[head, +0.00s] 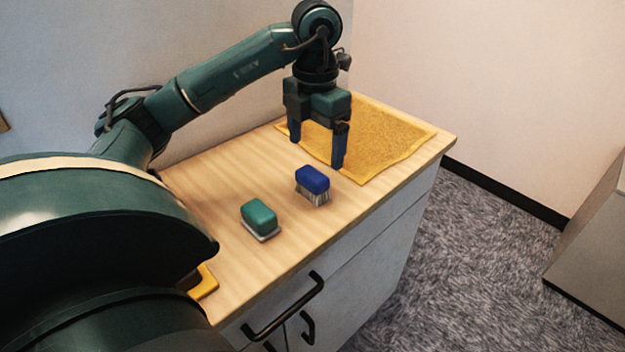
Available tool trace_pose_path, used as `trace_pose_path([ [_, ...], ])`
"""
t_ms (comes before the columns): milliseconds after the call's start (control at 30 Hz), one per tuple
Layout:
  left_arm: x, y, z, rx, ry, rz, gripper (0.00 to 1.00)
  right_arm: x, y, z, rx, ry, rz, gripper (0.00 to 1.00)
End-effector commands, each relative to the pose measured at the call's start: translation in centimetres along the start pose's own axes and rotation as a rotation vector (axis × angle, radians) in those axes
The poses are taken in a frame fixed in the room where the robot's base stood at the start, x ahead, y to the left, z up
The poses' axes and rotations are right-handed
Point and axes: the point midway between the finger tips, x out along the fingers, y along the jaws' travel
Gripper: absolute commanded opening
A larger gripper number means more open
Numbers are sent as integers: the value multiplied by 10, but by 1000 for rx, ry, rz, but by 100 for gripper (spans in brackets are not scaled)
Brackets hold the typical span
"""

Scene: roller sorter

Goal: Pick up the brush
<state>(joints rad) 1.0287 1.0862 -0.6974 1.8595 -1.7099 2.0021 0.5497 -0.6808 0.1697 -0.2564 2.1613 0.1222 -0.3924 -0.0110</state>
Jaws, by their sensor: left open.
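The brush (313,184) has a blue back and pale bristles pointing down. It stands on the wooden counter near the middle of the head view. My left gripper (318,150) points down, with its two dark fingers apart and nothing between them. It is above and behind the brush, over the near left part of a yellow cloth, and does not touch the brush. My right gripper is not in the head view.
A green block with a pale base (260,218) sits on the counter (225,178) left of the brush. The yellow cloth (385,135) lies at the far right end. A yellow-orange object (206,283) is partly hidden at the lower left. Black handles (284,312) stick out in front.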

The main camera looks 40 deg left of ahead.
Motion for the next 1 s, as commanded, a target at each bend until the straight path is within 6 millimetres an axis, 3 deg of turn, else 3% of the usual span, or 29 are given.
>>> trace_pose_path([
  [67,20,0,-1,0,4,0,87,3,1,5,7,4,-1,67],
  [367,44,1,-1,1,0,1,87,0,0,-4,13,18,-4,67],
  [700,89,3,-5,0,1,1,87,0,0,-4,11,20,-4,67],
  [1000,92,3,-4,1,-2,1,86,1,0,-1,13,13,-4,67],
])
